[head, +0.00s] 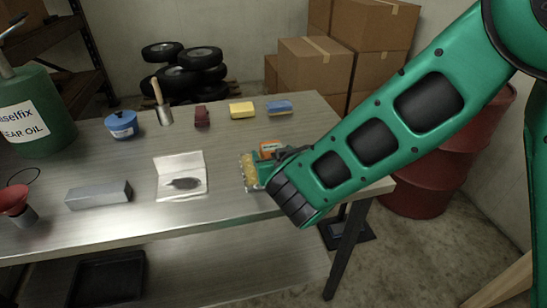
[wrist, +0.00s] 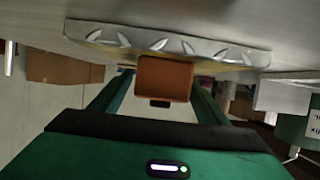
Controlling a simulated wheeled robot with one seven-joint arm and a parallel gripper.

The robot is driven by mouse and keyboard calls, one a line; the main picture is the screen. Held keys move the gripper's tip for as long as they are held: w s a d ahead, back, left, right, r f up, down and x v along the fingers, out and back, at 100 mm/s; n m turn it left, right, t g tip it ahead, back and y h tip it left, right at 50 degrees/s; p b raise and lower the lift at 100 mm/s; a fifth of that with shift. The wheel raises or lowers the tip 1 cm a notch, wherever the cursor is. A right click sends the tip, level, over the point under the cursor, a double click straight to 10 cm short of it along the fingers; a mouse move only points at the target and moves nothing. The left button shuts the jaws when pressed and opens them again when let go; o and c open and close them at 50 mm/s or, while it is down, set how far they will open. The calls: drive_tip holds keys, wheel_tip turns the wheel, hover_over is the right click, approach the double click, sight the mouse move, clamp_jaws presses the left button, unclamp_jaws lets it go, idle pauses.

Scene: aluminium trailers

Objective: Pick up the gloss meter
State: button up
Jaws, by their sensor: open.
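An orange block with a dark part at one end, which I take to be the gloss meter (head: 270,147), is at the right part of the bench, by a small tread-patterned plate (head: 248,172). In the wrist view the orange block (wrist: 165,78) is between the two green fingers of my gripper (wrist: 160,90), and the tread plate (wrist: 170,43) runs just beyond it. The fingers are apart, one on each side of the block; whether they touch it I cannot tell. In the head view my arm hides much of my gripper (head: 265,167).
The metal bench (head: 120,220) also holds a white sheet with a dark smear (head: 181,176), a grey bar (head: 98,195), a blue tin (head: 122,125), a dark red item (head: 202,116), yellow (head: 242,110) and blue (head: 279,108) blocks. Red drums (head: 430,185) stand to the right.

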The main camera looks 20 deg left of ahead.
drive_tip(key=shift+c, duration=0.4)
drive_tip(key=c, duration=1.3)
